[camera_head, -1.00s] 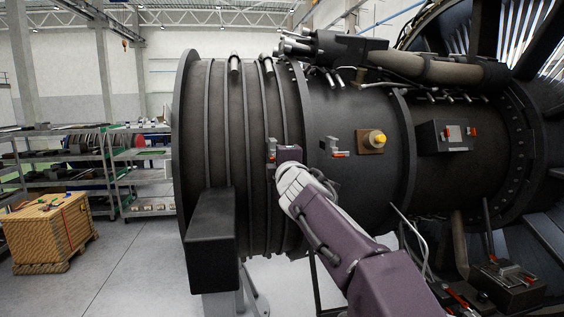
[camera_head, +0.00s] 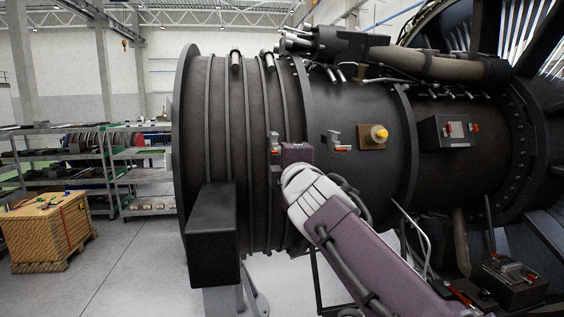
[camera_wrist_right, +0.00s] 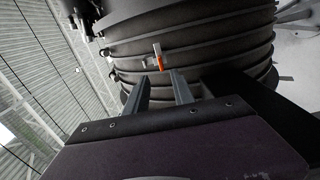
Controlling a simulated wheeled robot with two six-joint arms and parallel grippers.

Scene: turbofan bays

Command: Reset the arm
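My right arm comes in from the lower right in the head view, and its purple gripper (camera_head: 297,152) is in front of the dark engine casing (camera_head: 225,130). The fingers are hidden there by the gripper body. In the right wrist view the gripper (camera_wrist_right: 160,85) has its two fingers apart with nothing between them. A small latch with a red handle (camera_wrist_right: 158,58) is on the casing beyond the fingertips. In the head view one latch (camera_head: 274,143) is just left of the gripper and another latch (camera_head: 337,142) to its right. My left gripper is not in view.
A yellow knob on a brown plate (camera_head: 375,136) and a dark box with red latches (camera_head: 447,131) are on the casing. A black block (camera_head: 212,235) stands at its lower left. A wooden crate (camera_head: 47,233) and shelves (camera_head: 85,165) are farther left, with open floor between.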

